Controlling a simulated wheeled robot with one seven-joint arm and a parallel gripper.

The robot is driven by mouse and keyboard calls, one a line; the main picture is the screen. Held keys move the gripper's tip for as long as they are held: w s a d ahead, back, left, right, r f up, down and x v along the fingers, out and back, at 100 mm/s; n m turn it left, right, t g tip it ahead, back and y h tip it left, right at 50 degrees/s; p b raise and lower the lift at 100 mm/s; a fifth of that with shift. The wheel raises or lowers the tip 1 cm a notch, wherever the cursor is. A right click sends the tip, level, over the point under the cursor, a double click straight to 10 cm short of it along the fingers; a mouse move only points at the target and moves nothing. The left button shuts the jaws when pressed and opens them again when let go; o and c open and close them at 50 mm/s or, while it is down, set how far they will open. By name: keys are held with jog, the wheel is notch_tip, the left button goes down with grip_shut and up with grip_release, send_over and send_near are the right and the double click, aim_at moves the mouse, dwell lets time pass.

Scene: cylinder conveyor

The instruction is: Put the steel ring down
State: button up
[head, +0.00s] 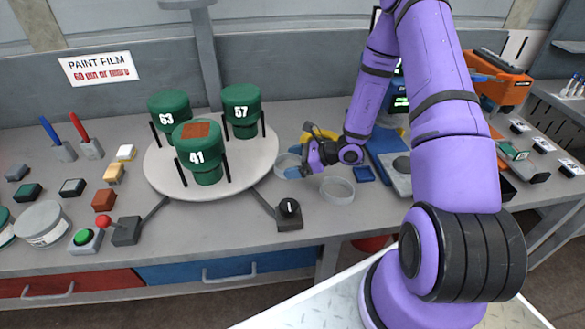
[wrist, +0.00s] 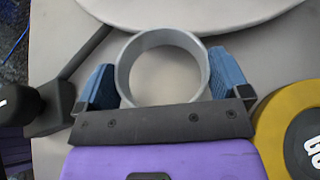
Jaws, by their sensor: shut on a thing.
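The steel ring (wrist: 160,36) is a plain grey hoop. In the wrist view it sits between the two blue fingers of my gripper (wrist: 162,80), which are shut on its outside. The bench shows through its open middle. In the head view my gripper (head: 294,172) is low over the bench, right of the white turntable, and the ring (head: 280,161) shows at its fingers, partly covered. I cannot tell whether the ring touches the bench.
A white turntable (head: 258,165) carries green numbered cylinders. A shallow round clear dish (head: 337,189) stands just right of my gripper. A black knob box (head: 289,214) is in front. A yellow round thing (wrist: 268,135) is near the right finger.

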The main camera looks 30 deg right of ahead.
jog(key=shift+f, duration=1.25)
jog(key=o, duration=0.6)
jog(key=shift+f, duration=0.1)
